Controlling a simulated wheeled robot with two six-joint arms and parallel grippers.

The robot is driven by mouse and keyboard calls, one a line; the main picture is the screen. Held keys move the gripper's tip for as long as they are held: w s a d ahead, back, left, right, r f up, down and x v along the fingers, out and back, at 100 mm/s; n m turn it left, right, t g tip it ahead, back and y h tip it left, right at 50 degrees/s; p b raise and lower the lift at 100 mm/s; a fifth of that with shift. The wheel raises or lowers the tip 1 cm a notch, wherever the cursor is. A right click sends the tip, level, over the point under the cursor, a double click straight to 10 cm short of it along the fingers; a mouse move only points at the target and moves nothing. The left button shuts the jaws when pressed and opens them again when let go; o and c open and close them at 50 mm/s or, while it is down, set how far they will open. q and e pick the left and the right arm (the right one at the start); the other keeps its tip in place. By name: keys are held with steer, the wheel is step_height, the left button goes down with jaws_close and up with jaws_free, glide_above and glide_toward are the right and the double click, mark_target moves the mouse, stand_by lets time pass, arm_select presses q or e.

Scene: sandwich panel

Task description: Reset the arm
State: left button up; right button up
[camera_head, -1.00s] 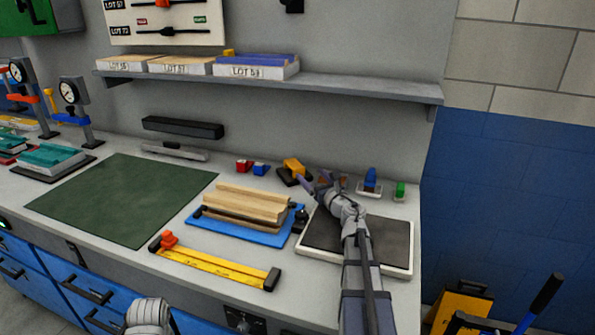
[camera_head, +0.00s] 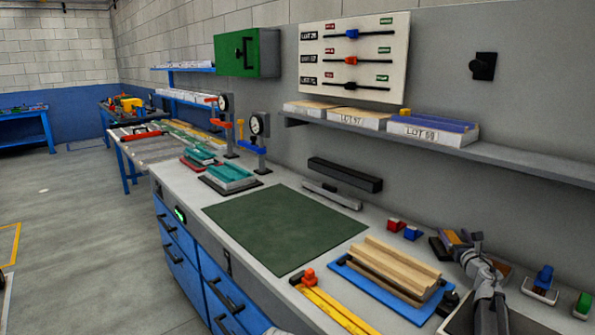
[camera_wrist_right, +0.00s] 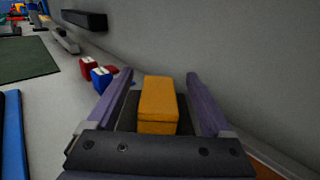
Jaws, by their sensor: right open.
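My right arm reaches in at the lower right of the head view. Its gripper (camera_head: 460,238) is at the back of the bench, low by an orange block on a dark base (camera_head: 441,246). In the right wrist view the gripper (camera_wrist_right: 161,82) is open. Its two purple fingers stand on either side of the orange block (camera_wrist_right: 157,103), with gaps at both sides. My left gripper is out of view; only a piece of a pale arm link shows at the bottom edge of the head view.
A blue tray (camera_head: 408,308) with wooden strips (camera_head: 400,268) lies left of my right arm. Red (camera_head: 395,225) and blue (camera_head: 412,233) small blocks stand behind it. A green mat (camera_head: 285,228) is bare. A shelf (camera_head: 530,160) overhangs the back.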

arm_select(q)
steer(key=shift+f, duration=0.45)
arm_select(e)
steer(key=shift+s+f, duration=0.15)
steer(key=shift+f, duration=0.3)
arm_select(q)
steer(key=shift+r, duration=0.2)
arm_select(e)
steer(key=shift+r, duration=0.25)
steer(key=shift+r+p, duration=0.2)
steer(key=shift+p, duration=0.15)
steer(key=shift+s+r+p, duration=0.25)
steer(key=shift+p, duration=0.05)
steer(key=s, duration=0.7)
steer(key=s+a, duration=0.1)
steer(key=s, duration=0.3)
steer(key=shift+s, duration=0.35)
steer(key=w, duration=0.8)
steer(key=w+d, duration=0.1)
steer(key=w, duration=0.3)
steer(key=shift+w, duration=0.25)
steer(key=shift+s+f+b, duration=0.1)
steer(key=shift+f+b, duration=0.55)
steer(key=shift+b, duration=0.05)
arm_select(q)
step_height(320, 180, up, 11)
steer(key=p, duration=1.1)
arm_select(e)
step_height(320, 180, up, 11)
steer(key=shift+r, duration=0.15)
